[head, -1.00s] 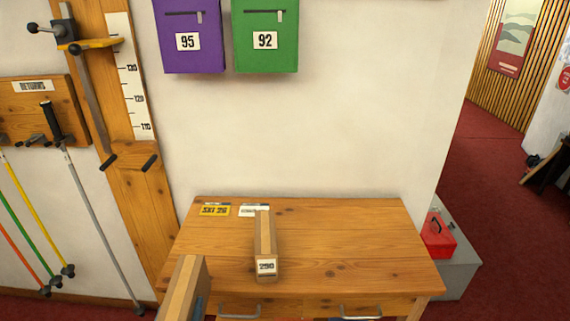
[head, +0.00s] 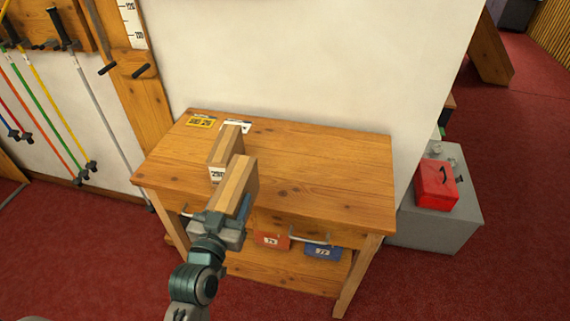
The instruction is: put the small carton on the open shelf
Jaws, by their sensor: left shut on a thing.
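My left gripper (head: 226,221) reaches up from the lower left and is shut on a small brown carton (head: 237,187) with a lighter tape strip. It holds this carton upright in front of the wooden bench (head: 320,165). Its lower part is partly hidden by the gripper. A second, similar carton (head: 223,153) with a white number label stands on the bench top behind it, partly covered by the held carton. The bench has an open lower shelf (head: 285,274) under its drawers. My right gripper is not in view.
A yellow label (head: 201,122) and a white label (head: 237,127) lie on the bench's back left. An orange box (head: 272,241) and a blue box (head: 322,252) show below the bench top. A red box (head: 436,187) sits on a grey cabinet (head: 440,230) to the right.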

